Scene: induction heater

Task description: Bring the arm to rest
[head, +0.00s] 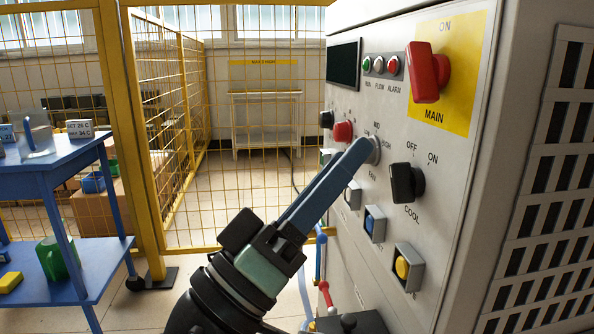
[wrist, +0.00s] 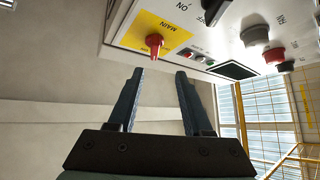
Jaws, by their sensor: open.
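My gripper (head: 350,150) reaches up and right in front of the heater's control panel (head: 455,200) in the head view. Its two long blue fingers overlap in that view, and their tips cover part of a grey selector knob (head: 374,152); contact cannot be told there. In the wrist view the fingers (wrist: 160,76) are spread with nothing between them. The panel shows upside down beyond the tips, with the red MAIN knob (wrist: 155,42) above the left finger and the grey knob (wrist: 255,34) off to the right.
The panel also carries a black COOL knob (head: 406,183), a yellow button (head: 402,267), a blue button (head: 373,224) and a red button (head: 342,131). A blue cart (head: 50,180) stands left. Yellow mesh fencing (head: 170,120) closes the back. Open floor lies behind my arm.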

